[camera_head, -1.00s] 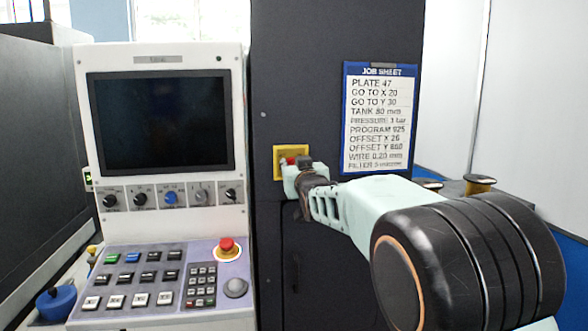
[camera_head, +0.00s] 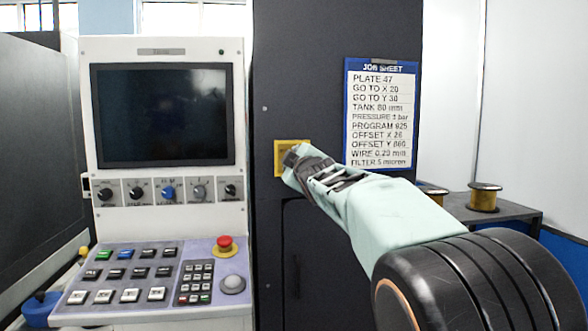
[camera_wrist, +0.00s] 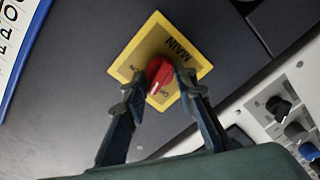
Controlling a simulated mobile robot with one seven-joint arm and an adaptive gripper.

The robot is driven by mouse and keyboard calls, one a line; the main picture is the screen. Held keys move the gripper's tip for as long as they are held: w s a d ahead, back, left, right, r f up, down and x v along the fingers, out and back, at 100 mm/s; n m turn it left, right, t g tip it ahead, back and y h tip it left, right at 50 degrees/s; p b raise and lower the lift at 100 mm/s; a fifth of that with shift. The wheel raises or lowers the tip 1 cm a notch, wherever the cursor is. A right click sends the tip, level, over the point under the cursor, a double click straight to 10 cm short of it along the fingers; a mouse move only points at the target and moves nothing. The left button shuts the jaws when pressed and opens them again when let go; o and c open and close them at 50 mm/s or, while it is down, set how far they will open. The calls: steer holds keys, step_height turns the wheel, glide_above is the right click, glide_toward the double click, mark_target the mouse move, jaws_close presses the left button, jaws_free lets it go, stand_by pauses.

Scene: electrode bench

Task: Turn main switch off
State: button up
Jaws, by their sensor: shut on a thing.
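The main switch is a red knob (camera_wrist: 158,74) on a yellow plate marked MAIN (camera_wrist: 151,34) in the wrist view. The yellow plate also shows in the head view (camera_head: 279,152), on the dark cabinet front. My gripper (camera_wrist: 159,83) has one finger on each side of the knob and is shut on it. A white mark shows on the knob's face. In the head view my gripper (camera_head: 296,160) covers the knob and much of the plate.
A control console (camera_head: 150,245) with a dark screen, knobs, buttons and a red mushroom button (camera_head: 224,243) stands left of the switch. A job sheet (camera_head: 381,115) hangs to the right. Spools (camera_head: 484,197) stand on a dark surface at right.

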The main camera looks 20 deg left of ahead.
steer(key=n, duration=0.2)
steer(key=n+b, duration=0.1)
steer(key=n, duration=0.1)
steer(key=n+b, duration=0.1)
steer(key=n, duration=0.1)
steer(key=shift+f, duration=0.4)
steer(key=shift+c, duration=0.2)
steer(key=shift+o, duration=0.2)
steer(key=shift+n, duration=0.3)
steer(key=o, duration=1.1)
steer(key=shift+a, duration=0.1)
steer(key=shift+r, duration=0.15)
steer(key=shift+s, duration=0.15)
steer(key=shift+v, duration=5.9)
